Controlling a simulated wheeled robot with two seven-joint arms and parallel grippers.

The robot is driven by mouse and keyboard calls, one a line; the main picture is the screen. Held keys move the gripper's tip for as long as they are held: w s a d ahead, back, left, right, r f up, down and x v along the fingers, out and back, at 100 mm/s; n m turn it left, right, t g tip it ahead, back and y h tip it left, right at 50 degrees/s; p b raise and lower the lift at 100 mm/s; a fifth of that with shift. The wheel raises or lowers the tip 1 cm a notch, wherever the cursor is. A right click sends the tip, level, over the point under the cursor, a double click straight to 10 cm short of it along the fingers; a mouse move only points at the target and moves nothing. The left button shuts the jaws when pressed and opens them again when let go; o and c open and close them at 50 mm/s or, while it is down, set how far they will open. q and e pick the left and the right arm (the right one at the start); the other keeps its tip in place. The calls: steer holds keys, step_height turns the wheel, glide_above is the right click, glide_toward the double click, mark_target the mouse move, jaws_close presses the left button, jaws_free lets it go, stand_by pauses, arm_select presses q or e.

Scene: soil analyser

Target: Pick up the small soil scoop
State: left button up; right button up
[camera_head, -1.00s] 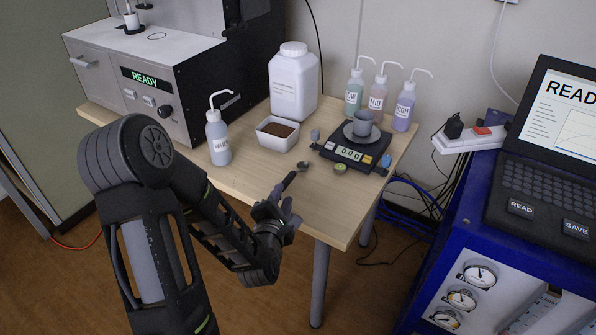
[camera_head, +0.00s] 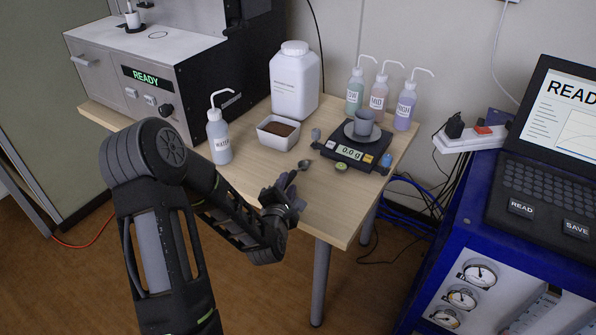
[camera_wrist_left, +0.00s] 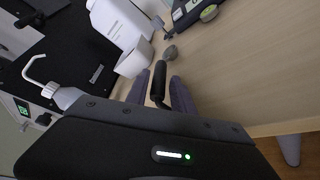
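The small soil scoop (camera_head: 304,165) lies on the table in front of the scale, its grey bowl pointing away from me and its black handle towards the near edge. In the left wrist view its bowl (camera_wrist_left: 170,52) and black handle (camera_wrist_left: 159,78) show clearly. My left gripper (camera_head: 289,188) is at the handle end, over the table's near edge. Its two fingers (camera_wrist_left: 161,92) are apart, one on each side of the handle, with a gap visible on both sides. The handle's near end is hidden by the gripper body. My right gripper is not in view.
A white tub of soil (camera_head: 278,132), a wash bottle (camera_head: 219,138) and a large white jar (camera_head: 295,80) stand behind. The scale (camera_head: 352,150) holds a grey cup (camera_head: 364,122).

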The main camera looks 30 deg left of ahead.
arm_select(q)
steer(key=shift+x, duration=0.95)
jaws_close()
